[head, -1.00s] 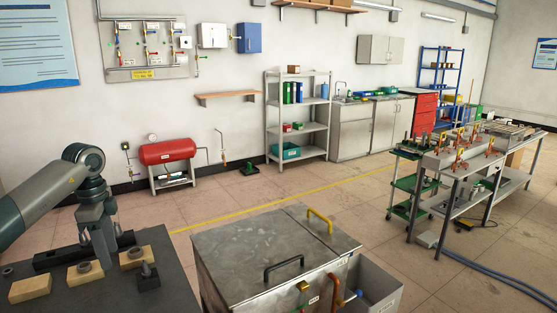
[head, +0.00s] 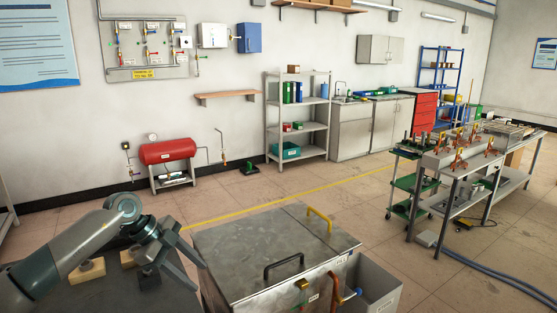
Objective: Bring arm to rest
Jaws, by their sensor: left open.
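My left arm comes in from the lower left in the head view. My left gripper (head: 192,262) is open and empty, tilted down to the right. It hangs over the right part of the dark table (head: 105,293), close to the left side of the metal tank. My arm hides much of the table. My right gripper is not in view.
A metal tank (head: 235,248) with a yellow handle (head: 319,219) and a black handle (head: 283,264) stands just right of the gripper. Open floor (head: 330,190) lies beyond.

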